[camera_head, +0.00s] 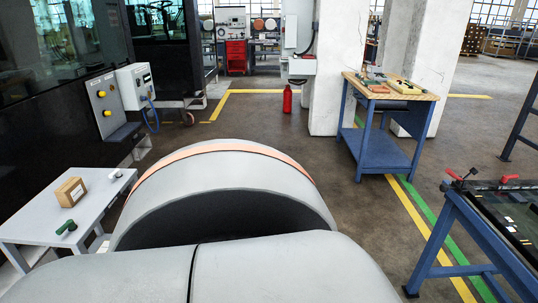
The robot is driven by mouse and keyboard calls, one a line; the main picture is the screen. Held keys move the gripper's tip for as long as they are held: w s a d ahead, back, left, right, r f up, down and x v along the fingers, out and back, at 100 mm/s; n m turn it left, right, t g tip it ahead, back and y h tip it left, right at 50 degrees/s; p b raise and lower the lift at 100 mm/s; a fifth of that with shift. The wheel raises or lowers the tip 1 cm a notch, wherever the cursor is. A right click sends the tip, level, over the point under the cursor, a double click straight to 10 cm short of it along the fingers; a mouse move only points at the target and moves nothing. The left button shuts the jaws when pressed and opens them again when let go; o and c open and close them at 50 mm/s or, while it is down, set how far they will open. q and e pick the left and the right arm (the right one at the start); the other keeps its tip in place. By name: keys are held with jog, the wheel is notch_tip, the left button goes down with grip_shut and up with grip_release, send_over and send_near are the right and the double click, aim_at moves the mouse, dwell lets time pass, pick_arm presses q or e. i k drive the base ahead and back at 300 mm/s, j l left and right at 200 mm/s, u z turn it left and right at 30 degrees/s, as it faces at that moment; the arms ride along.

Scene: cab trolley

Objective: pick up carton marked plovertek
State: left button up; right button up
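A small brown carton (70,191) sits upright on a low light-grey table (98,203) at the left. There is a label on its front, but the print is too small to read, so I cannot tell whether it is marked plovertek. Neither of my grippers shows in the head view. A large part of my own grey body fills the lower middle and hides the floor beside the table.
A green object (66,227) and a small dark-and-white object (116,174) lie on the grey table. A blue workbench (384,147) stands at the right. A red extinguisher (287,99) stands by the pillar (327,85). The central floor is clear.

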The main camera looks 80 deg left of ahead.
aim_at(68, 194)
jog(key=u, duration=4.1)
jog(key=i+l+u, duration=0.15)
jog(key=u, duration=0.3)
jog(key=i+l+u, duration=0.15)
jog(key=u, duration=0.35)
jog(key=i+l+u, duration=0.1)
jog(key=l, duration=0.25)
jog(key=i+l+u, duration=0.1)
jog(key=l, duration=0.25)
jog(key=i+l+u, duration=0.1)
jog(key=l, duration=0.25)
